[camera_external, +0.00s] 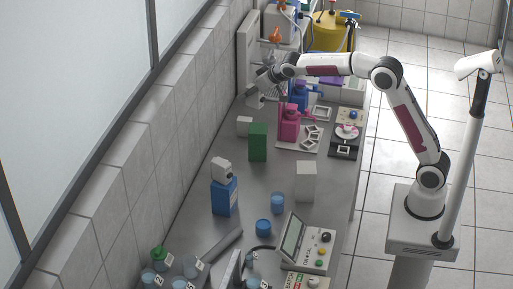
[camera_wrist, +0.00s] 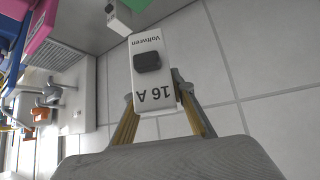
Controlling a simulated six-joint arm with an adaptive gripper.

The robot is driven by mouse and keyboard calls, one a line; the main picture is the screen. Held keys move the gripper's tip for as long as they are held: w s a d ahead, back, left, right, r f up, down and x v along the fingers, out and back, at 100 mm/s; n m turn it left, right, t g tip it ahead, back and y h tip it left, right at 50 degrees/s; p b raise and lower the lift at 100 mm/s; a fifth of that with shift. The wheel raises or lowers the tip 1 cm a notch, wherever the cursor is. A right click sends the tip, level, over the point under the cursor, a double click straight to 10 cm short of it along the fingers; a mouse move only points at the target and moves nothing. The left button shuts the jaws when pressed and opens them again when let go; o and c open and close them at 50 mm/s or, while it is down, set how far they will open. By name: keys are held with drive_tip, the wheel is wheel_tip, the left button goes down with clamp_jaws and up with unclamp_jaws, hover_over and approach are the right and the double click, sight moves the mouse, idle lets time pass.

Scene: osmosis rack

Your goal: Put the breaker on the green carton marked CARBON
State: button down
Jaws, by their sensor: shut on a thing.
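My gripper (camera_wrist: 160,108) is shut on the breaker (camera_wrist: 152,70), a white block with a black switch and the print "16 A" and "Voltwren". In the external view my gripper (camera_external: 259,93) is above the far left part of the bench, and the breaker (camera_external: 255,101) shows as a small pale shape. The green carton (camera_external: 258,142) stands upright on the bench, nearer the camera than my gripper and apart from it. Its CARBON mark cannot be read here. A green patch at the top edge of the wrist view may be this carton.
A small white box (camera_external: 244,126) stands just behind and left of the carton. A blue carton (camera_external: 224,195) with a white object on top, a white carton (camera_external: 306,181) and a pink unit (camera_external: 290,122) stand around. The tiled wall is close on the left.

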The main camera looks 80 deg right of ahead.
sight(258, 131)
drive_tip(key=shift+s+d+r+m+h, duration=0.1)
drive_tip(key=shift+s+d+m+h, duration=0.1)
drive_tip(key=shift+s+m+h, duration=0.15)
idle(0.4)
drive_tip(key=shift+f, duration=3.15)
drive_tip(key=shift+f, duration=1.9)
drive_tip(key=shift+f, duration=0.1)
